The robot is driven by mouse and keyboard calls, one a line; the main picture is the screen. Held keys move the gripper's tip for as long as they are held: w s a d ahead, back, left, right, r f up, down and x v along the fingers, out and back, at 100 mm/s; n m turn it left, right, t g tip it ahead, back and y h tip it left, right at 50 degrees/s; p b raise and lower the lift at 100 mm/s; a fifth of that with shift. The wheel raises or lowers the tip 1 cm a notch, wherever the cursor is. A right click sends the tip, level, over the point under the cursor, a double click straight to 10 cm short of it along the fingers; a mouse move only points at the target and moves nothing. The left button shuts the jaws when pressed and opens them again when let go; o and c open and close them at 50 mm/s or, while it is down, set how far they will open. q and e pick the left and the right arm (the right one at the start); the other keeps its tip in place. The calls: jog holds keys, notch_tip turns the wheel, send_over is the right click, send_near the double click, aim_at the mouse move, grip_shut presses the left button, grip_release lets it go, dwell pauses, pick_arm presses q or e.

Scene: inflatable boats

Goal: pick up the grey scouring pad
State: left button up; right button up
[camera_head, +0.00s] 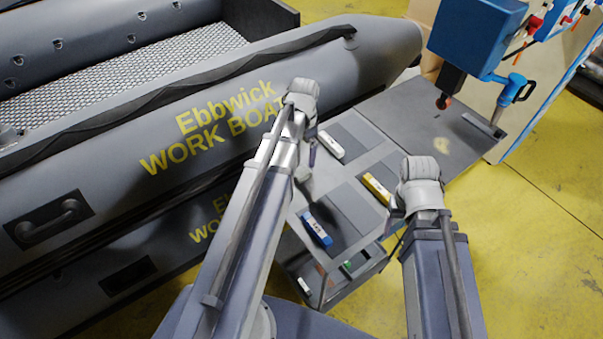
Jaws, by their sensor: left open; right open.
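I cannot pick out the grey scouring pad for certain. A pale grey-white block (331,145) lies at the far left of the grey cart top (333,180). A yellow block (376,188) lies at its right side and a blue block (317,228) towards its near left. Dark grey rectangles lie flat between them. My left gripper (307,178) points down over the cart's left side, apart from the blue block, its fingers partly hidden by my arm. My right gripper (394,222) is beside the cart's right edge, near the yellow block, mostly hidden behind my wrist. Neither visibly holds anything.
A large grey inflatable boat (150,110) stands close along the left. A lower shelf (335,288) of the cart holds small items. A dark panel (425,120) lies behind the cart, below a blue machine (475,35). Yellow floor (530,250) is clear at right.

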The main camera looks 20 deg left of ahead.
aim_at(301, 172)
pick_arm(q)
jog(key=shift+f+b, duration=1.4)
jog(key=shift+b, duration=0.05)
jog(key=f+b, duration=0.2)
jog(key=s+f+b, duration=0.1)
jog(key=f+b, duration=0.1)
jog(key=shift+a+f, duration=0.1)
jog(key=shift+f+b, duration=0.5)
jog(key=shift+b, duration=0.1)
jog(key=shift+r, duration=0.1)
jog(key=shift+c, duration=0.2)
jog(key=c, duration=1.4)
jog(key=shift+r, duration=0.1)
notch_tip(301, 172, up, 10)
jog(key=p, duration=1)
